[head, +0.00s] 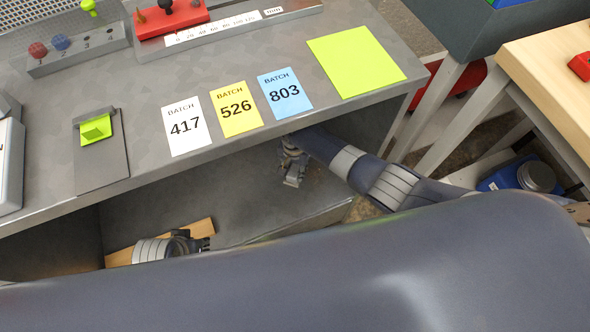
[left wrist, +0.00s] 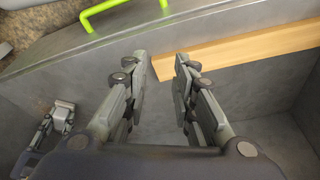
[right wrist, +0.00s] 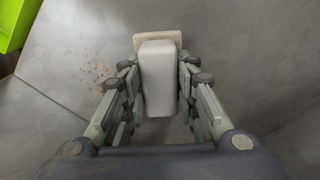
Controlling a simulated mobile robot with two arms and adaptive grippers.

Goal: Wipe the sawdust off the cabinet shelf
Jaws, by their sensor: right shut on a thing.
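The grey cabinet shelf (head: 245,212) lies under the workbench top. My right gripper (head: 293,180) is inside the cabinet at the right, low over the shelf. In the right wrist view its fingers are shut on a pale block-shaped wiping tool (right wrist: 157,78) with a beige far end. A patch of sawdust (right wrist: 101,76) lies on the grey surface just left of the tool. My left gripper (head: 205,243) is at the left of the cabinet; in the left wrist view (left wrist: 160,68) its fingers are apart with nothing between them.
A wooden board (head: 122,257) lies in the cabinet by my left gripper; it also shows in the left wrist view (left wrist: 250,47). A bright green handle (left wrist: 100,12) is at that view's top. Batch cards (head: 235,109) lie on the bench top. A wooden table (head: 555,75) stands right.

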